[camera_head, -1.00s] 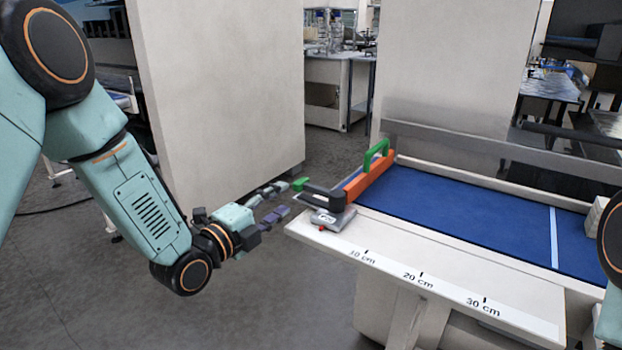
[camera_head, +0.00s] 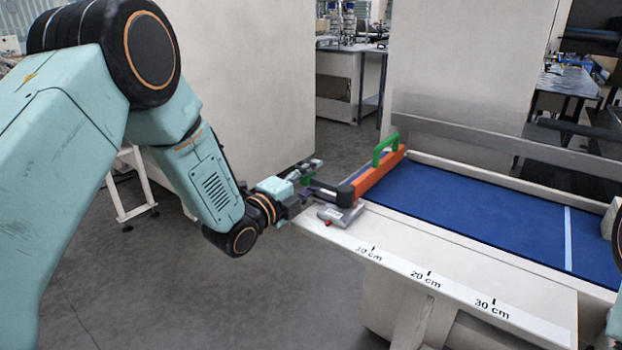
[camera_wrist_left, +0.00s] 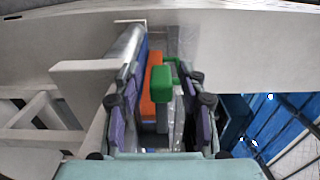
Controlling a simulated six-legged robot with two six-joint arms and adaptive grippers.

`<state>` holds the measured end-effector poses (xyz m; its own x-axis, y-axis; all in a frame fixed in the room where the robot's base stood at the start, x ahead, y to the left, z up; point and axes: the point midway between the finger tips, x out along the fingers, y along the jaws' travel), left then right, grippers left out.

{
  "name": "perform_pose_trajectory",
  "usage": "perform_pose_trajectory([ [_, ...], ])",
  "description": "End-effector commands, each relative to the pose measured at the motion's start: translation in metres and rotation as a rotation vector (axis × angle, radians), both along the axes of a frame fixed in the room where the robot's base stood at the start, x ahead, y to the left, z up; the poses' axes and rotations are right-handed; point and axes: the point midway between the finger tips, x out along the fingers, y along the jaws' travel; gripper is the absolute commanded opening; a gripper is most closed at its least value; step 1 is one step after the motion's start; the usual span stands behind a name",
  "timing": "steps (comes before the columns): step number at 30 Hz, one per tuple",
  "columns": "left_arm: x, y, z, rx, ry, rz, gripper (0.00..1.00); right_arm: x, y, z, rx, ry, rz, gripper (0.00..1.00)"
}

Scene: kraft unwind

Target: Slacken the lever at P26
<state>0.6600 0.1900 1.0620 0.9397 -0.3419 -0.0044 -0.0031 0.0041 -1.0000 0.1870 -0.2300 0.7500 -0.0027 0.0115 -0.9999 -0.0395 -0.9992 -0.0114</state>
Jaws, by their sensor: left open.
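A dark lever (camera_head: 328,188) with a green tip (camera_head: 305,179) sticks out to the left from the end of an orange bar (camera_head: 378,176). A green handle (camera_head: 386,149) stands on the bar. A grey metal block (camera_head: 340,214) sits below the lever at the table corner. My left gripper (camera_head: 308,182) is open at the lever's green tip, with fingers on both sides. In the left wrist view the orange bar (camera_wrist_left: 158,80) and green parts (camera_wrist_left: 172,76) appear between the spread fingers. I cannot tell whether the fingers touch the lever. No P26 label is readable.
The white table edge carries a ruler strip (camera_head: 430,283) marked in centimetres. A blue surface (camera_head: 480,215) with a pale stripe lies beyond it. A tall pale panel (camera_head: 245,80) stands behind my left arm. Open grey floor (camera_head: 190,300) lies left of the table.

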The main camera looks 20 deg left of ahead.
Motion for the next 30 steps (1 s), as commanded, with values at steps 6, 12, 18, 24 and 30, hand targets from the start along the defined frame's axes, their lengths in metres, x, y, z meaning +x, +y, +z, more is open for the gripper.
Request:
perform_pose_trajectory([
  [6,0.0023,-0.0002,0.0001,0.0,0.0,0.001,0.41,0.0001,0.0,0.0001,0.0,0.0,0.0,0.69],
  [12,0.0021,-0.0002,0.0,0.0,0.0,0.001,0.28,0.0,0.0,0.0001,0.0,0.0,0.0,0.69],
  [18,0.0019,-0.0003,-0.0001,0.0,0.0,0.0,0.11,0.0001,0.0,0.0001,0.0,0.0,0.0,0.69],
  [24,0.0017,-0.0003,-0.0003,0.0,0.001,0.0,0.0,0.0001,0.0,0.0001,0.0,0.0,0.0,0.69],
  [30,0.0019,0.0003,-0.0002,0.0,0.0,0.002,0.0,0.0001,0.0,0.0001,0.0,0.0,0.0,0.69],
])
